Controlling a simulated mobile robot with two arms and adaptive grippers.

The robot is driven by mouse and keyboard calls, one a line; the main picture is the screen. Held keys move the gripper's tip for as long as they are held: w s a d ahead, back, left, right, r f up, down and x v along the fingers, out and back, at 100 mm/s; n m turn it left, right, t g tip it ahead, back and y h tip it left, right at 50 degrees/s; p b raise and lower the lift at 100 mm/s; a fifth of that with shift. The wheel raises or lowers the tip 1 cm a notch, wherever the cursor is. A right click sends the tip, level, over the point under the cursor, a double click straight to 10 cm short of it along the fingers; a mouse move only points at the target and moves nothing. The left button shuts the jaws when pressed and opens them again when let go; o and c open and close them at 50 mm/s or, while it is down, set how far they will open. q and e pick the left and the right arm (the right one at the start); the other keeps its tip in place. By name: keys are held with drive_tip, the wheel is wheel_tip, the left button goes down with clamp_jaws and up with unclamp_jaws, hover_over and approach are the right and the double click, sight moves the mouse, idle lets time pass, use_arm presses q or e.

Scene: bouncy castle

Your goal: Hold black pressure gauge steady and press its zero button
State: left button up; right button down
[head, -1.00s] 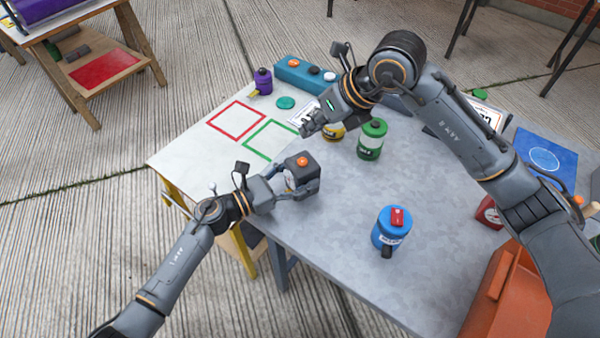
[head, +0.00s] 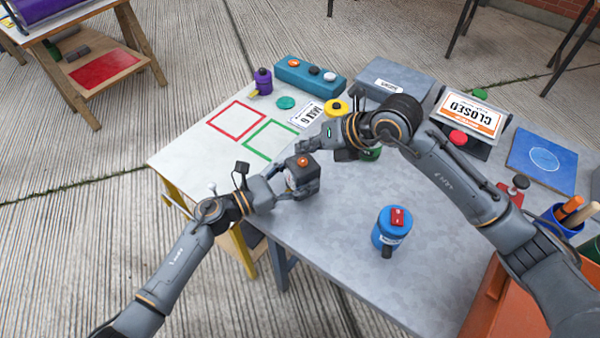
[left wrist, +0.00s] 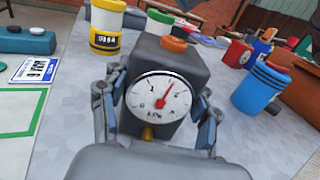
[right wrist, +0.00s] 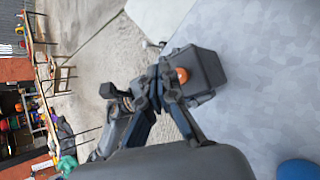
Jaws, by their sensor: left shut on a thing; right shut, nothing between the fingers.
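The black pressure gauge (head: 306,175) is a dark box with an orange button (head: 302,162) on top. In the left wrist view its white dial (left wrist: 159,102) faces me, red needle tilted right of upright; the orange button (left wrist: 174,44) shows above. My left gripper (head: 298,187) is shut on the gauge, one finger along each side, holding it near the table's left edge. My right gripper (head: 304,147) is shut and empty, close to the button. In the right wrist view its fingertips (right wrist: 167,72) appear beside the orange button (right wrist: 182,75). Contact cannot be told.
A blue canister (head: 391,228) stands on the grey table (head: 335,235) nearer the front. A yellow-topped can (head: 336,107) and a partly hidden green one (head: 370,153) stand behind my right gripper.

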sight(306, 163)
drive_tip(key=shift+f, duration=0.7)
drive_tip(key=shift+f, duration=0.1)
idle(0.9)
drive_tip(key=shift+f, duration=0.35)
idle(0.5)
drive_tip(key=shift+r, duration=0.5)
drive_tip(key=shift+r, duration=3)
